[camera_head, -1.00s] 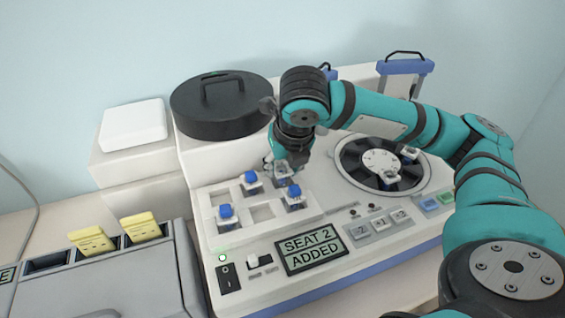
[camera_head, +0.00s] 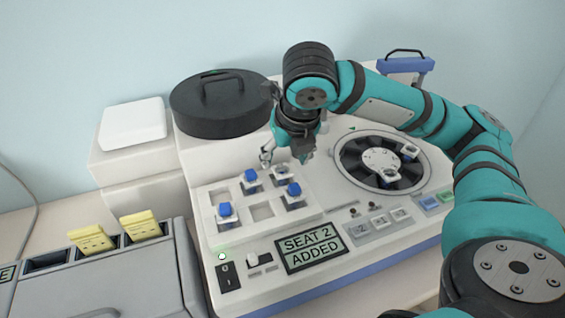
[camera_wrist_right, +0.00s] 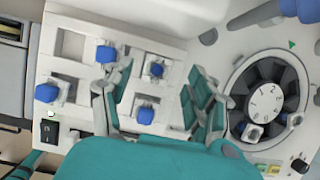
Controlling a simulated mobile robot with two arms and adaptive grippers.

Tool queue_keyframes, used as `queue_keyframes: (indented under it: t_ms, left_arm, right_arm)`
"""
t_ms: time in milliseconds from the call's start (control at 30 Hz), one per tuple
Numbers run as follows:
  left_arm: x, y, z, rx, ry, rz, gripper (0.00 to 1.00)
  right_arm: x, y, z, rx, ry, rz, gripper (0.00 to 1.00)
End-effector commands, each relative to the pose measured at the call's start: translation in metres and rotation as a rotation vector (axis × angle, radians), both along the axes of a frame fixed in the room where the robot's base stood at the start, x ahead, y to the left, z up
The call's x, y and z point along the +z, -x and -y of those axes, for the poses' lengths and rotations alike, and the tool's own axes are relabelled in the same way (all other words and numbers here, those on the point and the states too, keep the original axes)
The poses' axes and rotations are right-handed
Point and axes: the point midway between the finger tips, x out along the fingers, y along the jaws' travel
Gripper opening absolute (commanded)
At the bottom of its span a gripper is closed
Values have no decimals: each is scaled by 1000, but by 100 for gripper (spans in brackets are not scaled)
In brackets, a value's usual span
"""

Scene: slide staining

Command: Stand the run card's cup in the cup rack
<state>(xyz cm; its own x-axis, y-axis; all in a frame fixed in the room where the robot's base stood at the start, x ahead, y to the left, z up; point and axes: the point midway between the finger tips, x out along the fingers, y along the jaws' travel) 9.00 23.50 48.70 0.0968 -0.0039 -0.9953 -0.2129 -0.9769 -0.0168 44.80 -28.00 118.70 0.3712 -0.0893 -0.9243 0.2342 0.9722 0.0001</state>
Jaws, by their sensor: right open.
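The white cup rack (camera_head: 240,232) is a raised block with square pockets on the front left of the machine. In the right wrist view a fourth cup (camera_wrist_right: 156,69), with a darker blue top, sits in a pocket between my fingers. It is mostly hidden in the head view. My right gripper (camera_head: 284,160) is open above that pocket, fingers apart and clear of the cup. My left gripper is not in view.
A rotor (camera_head: 350,165) with numbered seats holds clear-white pieces at right. The display (camera_head: 312,248) reads "SEAT 2 ADDED". A black lid (camera_head: 220,110) stands behind the rack. A grey box (camera_head: 110,275) with yellow cards (camera_head: 141,226) stands at left.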

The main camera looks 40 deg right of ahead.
Motion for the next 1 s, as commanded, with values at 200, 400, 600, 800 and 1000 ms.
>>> queue_keyframes:
  t_ms: [200,400,600,800,1000]
  left_arm:
    - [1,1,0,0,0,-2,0]
    - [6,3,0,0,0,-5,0]
    - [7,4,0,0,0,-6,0]
    - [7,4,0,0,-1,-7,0]
    - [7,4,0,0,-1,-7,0]
  right_arm:
    - [47,17,-5,3,-1,6,58]
    - [74,28,-7,1,0,3,58]
    - [80,32,-8,0,0,0,58]
    - [79,32,-8,0,0,0,58]
    - [79,32,-8,0,0,0,58]
